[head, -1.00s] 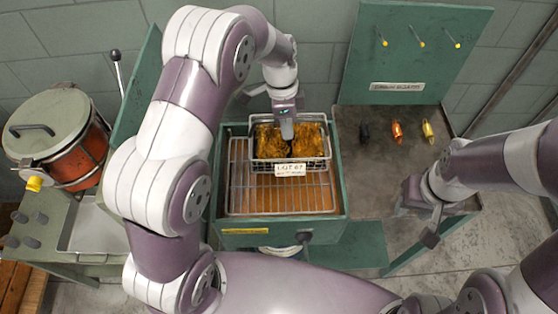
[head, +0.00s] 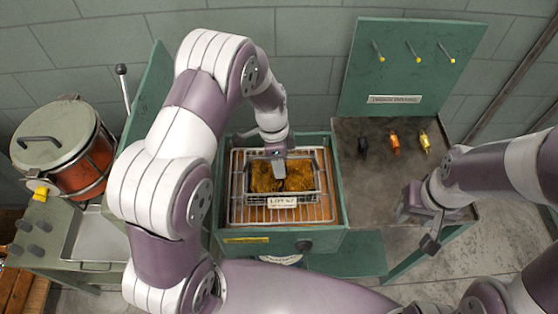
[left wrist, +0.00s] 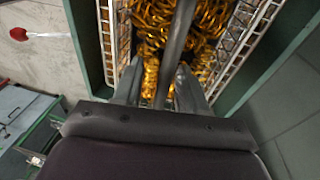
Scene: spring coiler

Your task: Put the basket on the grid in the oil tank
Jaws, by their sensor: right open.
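The wire basket (head: 320,180) holds golden coiled springs (head: 268,178) and has a white label (head: 283,202) on its front. It is over the wire grid (head: 238,205) in the green oil tank (head: 215,200), roughly level. I cannot tell whether its bottom touches the grid. My left gripper (head: 279,180) is at the basket's handle from above. The left wrist view shows its fingers (left wrist: 160,75) on either side of the grey handle bar (left wrist: 178,45), with the springs below. My right gripper (head: 428,222) is open and empty at the right, by the side table's front edge.
A side table (head: 375,185) right of the tank bears black, orange and yellow items (head: 395,144). A green board (head: 415,70) with pegs stands behind it. An orange lidded pot (head: 80,165) stands at the left. Bare grid shows around the basket.

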